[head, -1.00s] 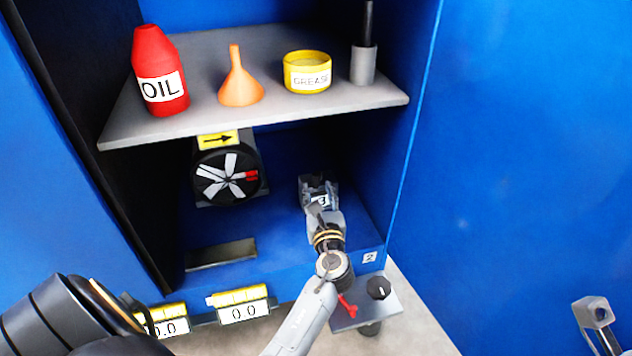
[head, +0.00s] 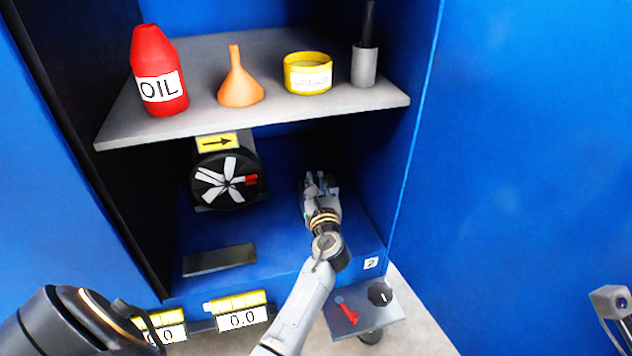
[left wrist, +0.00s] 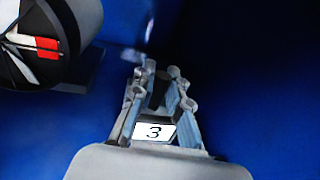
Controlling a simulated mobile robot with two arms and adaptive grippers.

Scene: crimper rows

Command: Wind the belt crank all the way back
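My left gripper (head: 319,181) is inside the lower bay of the blue cabinet, right of the spoked wheel. In the left wrist view its fingers (left wrist: 158,82) stand apart, with a white tag marked 3 (left wrist: 155,131) showing between them. What bears the tag is largely hidden by the gripper. A faint grey shape (left wrist: 150,60) lies beyond the fingertips, too blurred to name. I cannot tell for certain which part is the belt crank. The black wheel (head: 226,181) has white spokes and one red one, under a yellow right-pointing arrow label (head: 216,142).
The grey shelf (head: 290,118) above holds a red oil bottle (head: 158,72), an orange funnel (head: 239,82), and a yellow grease tin (head: 307,74). Two displays (head: 242,318) sit at the front edge. A small plate (head: 368,325) carries a red lever (head: 347,310) and black knob (head: 380,293).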

